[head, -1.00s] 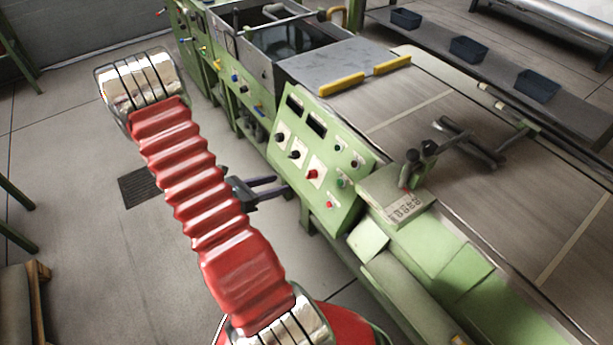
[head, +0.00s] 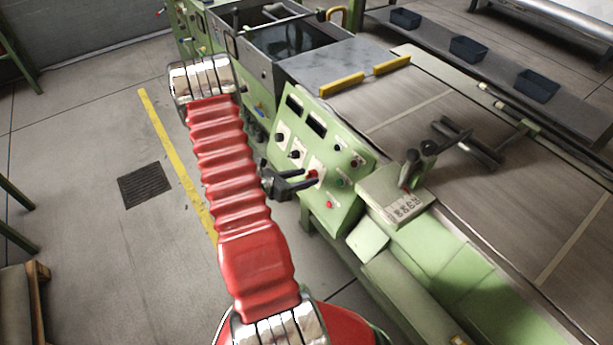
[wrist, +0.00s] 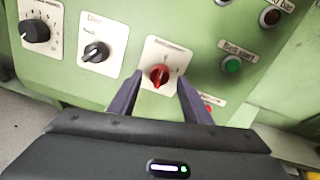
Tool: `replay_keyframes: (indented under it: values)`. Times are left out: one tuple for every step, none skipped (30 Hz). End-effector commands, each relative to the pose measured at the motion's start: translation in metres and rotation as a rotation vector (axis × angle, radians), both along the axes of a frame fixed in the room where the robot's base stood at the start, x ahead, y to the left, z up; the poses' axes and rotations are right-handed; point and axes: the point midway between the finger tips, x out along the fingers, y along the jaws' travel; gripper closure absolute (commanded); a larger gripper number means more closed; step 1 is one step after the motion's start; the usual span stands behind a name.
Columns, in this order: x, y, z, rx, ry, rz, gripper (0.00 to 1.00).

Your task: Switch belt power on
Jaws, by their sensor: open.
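A red rotary knob (wrist: 159,75) on a white label plate sits on the green control panel (head: 345,195). Its label text is too blurred to read. It also shows in the head view (head: 313,173), just by my fingertips. My gripper (head: 309,183) is open in front of the panel. In the wrist view its two dark fingers (wrist: 160,82) stand left and right of the red knob, with a visible gap on each side. I cannot tell how far the tips are from the panel.
Two black knobs (wrist: 95,52) (wrist: 36,32) lie left of the red one. A green button (wrist: 232,64) is to its right, and a red button (head: 329,204) is below. A lever box (head: 395,195) and conveyor belt (head: 440,90) stand right of the panel.

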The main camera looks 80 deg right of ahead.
Motion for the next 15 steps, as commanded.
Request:
replay_keyframes:
  values:
    - [-0.0034, -0.0035, -0.0020, 0.000, 0.000, -0.002, 0.56]
    - [-0.0043, -0.0054, -0.0027, 0.000, 0.000, -0.001, 0.56]
    - [-0.0055, -0.0072, -0.0034, -0.001, -0.001, 0.000, 0.56]
    - [-0.0063, -0.0082, -0.0039, -0.001, -0.001, 0.000, 0.56]
    - [-0.0070, -0.0091, -0.0043, -0.001, 0.000, 0.000, 0.56]
    - [-0.0076, -0.0097, -0.0046, -0.001, 0.000, 0.000, 0.56]
    - [-0.0079, -0.0100, -0.0048, -0.001, 0.000, 0.000, 0.56]
    - [-0.0079, -0.0101, -0.0048, -0.001, 0.000, 0.000, 0.56]
    - [-0.0078, -0.0101, -0.0049, -0.001, 0.001, 0.000, 0.56]
    - [-0.0078, -0.0101, -0.0049, -0.001, 0.000, 0.001, 0.56]
    - [-0.0077, -0.0101, -0.0048, -0.001, 0.000, 0.001, 0.56]
    - [-0.0076, -0.0100, -0.0049, -0.001, 0.000, 0.001, 0.56]
    - [-0.0076, -0.0100, -0.0048, -0.001, 0.000, 0.001, 0.56]
    - [-0.0076, -0.0100, -0.0048, -0.001, 0.000, 0.001, 0.56]
    - [-0.0075, -0.0099, -0.0048, -0.001, 0.000, 0.001, 0.58]
